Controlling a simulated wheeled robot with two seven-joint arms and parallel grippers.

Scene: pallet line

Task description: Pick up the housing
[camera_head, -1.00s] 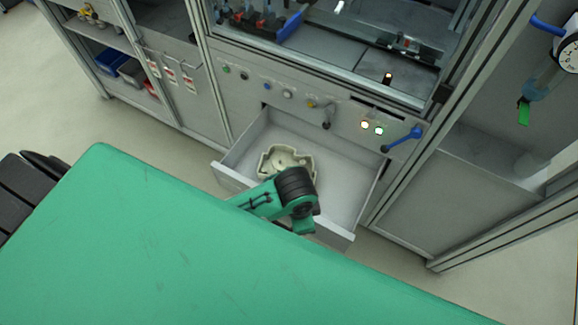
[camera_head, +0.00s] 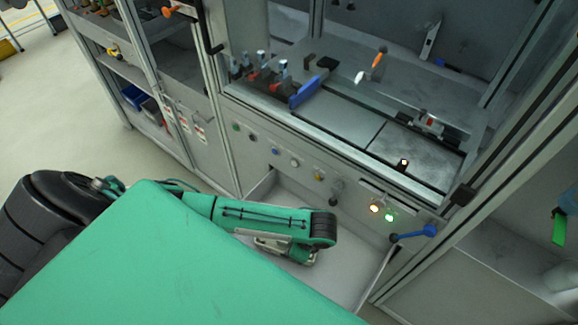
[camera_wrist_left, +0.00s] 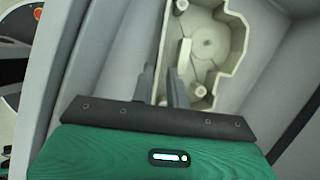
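The housing is a cream, hollow casting (camera_wrist_left: 208,45) with raised inner walls and a round boss. It lies in the open grey drawer (camera_wrist_left: 262,75). In the wrist view my left gripper (camera_wrist_left: 161,72) has its two dark fingers at the housing's left wall, one on each side of it, with a narrow gap between. I cannot tell whether they press on the wall. In the head view my green left arm reaches down into the drawer (camera_head: 345,285) and hides most of the housing and the fingertips. My right gripper is not in view.
Above the drawer, a panel carries knobs, lit buttons (camera_head: 389,217) and a blue lever (camera_head: 413,233). A workstation deck with a blue part (camera_head: 305,92) lies above that. The drawer walls stand close around the housing. Shelves with bins (camera_head: 135,97) stand at left.

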